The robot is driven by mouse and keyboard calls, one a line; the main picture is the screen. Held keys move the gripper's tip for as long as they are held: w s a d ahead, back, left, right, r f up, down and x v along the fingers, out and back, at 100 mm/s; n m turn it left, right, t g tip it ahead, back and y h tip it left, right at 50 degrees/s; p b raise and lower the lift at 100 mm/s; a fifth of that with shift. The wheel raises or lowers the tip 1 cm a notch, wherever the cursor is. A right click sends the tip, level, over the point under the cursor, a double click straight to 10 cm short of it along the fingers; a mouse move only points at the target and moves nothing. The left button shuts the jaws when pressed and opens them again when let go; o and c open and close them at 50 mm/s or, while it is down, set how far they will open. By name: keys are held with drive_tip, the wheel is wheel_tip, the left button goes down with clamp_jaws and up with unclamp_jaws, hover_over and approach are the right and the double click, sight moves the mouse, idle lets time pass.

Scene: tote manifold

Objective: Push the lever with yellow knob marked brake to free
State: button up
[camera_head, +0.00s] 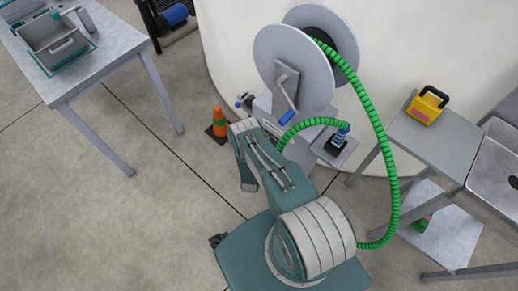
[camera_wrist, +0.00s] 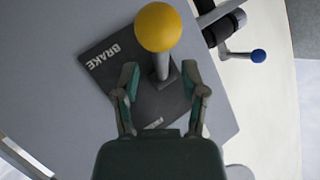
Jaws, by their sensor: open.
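The lever's yellow ball knob (camera_wrist: 158,27) is at the top of the wrist view, on a short grey shaft (camera_wrist: 161,64). The shaft rises from a dark plate (camera_wrist: 108,80). The word BRAKE (camera_wrist: 103,56) is on the plate's upper left; a second label (camera_wrist: 153,123) is partly hidden by my gripper. The knob lies away from that second label. My gripper (camera_wrist: 159,72) is open, its fingers apart on either side of the shaft's lower part, with the knob beyond the fingertips. I see no clear contact. The yellow knob is not visible in the head view.
A lever with a blue knob (camera_wrist: 258,56) is at the upper right of the wrist view. In the head view, a large grey reel (camera_head: 285,65) with a green hose (camera_head: 372,120) stands ahead of my arm. An orange cone (camera_head: 219,122) is on the floor; a table (camera_head: 415,140) stands right.

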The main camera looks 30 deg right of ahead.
drive_tip(key=shift+x, duration=1.45)
clamp_jaws()
drive_tip(key=shift+w, duration=0.15)
